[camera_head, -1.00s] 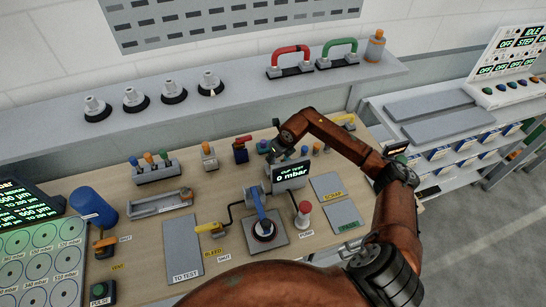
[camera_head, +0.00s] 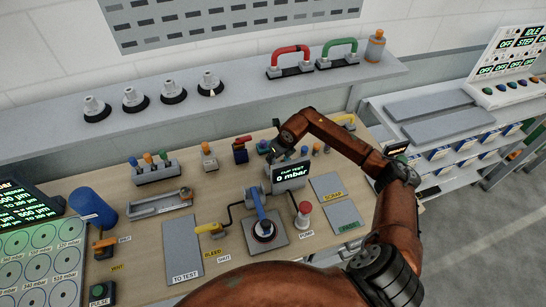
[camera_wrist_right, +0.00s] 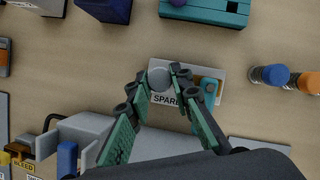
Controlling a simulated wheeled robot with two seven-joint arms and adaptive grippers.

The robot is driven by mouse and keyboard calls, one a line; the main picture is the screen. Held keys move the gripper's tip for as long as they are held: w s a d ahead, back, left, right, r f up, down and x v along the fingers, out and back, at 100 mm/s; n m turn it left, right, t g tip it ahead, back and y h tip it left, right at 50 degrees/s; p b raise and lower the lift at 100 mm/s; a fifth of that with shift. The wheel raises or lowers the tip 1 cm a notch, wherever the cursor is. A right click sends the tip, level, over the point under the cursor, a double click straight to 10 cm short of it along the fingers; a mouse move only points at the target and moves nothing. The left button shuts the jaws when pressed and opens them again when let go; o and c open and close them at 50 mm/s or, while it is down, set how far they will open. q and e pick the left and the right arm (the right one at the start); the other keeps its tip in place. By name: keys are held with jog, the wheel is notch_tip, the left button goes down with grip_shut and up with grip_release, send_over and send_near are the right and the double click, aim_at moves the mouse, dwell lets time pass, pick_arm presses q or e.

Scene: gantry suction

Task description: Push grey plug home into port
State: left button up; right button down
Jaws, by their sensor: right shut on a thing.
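My right gripper (camera_wrist_right: 160,84) is shut on the grey plug (camera_wrist_right: 159,77), whose round grey end shows between the fingertips in the right wrist view. A white plate marked SPARE (camera_wrist_right: 165,99) lies just under and beside the fingertips, with a teal and orange piece on it. A teal block (camera_wrist_right: 206,9) with dark slots stands at the top of that view, apart from the fingers. I cannot tell which part is the port or how deep the plug sits. In the head view my right gripper (camera_head: 272,153) is small, behind the test display. My left gripper is out of view.
The test display (camera_head: 291,174) reads 0 mbar and stands in front of my right gripper. A blue-handled clamp (camera_head: 259,208) and a red-topped pump button (camera_head: 304,209) are nearer. Blue (camera_wrist_right: 276,75) and orange (camera_wrist_right: 307,83) knobs stand right of the SPARE plate. Bare wood lies between.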

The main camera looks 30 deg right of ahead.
dwell(0.3)
jog(key=shift+f+b, duration=0.75)
jog(key=shift+f, duration=0.15)
jog(key=c, duration=1.7)
grip_release()
jog(key=shift+f, duration=0.1)
jog(key=shift+o, duration=0.2)
jog(key=shift+s, duration=0.1)
jog(key=v, duration=1.2)
jog(key=shift+r, duration=0.3)
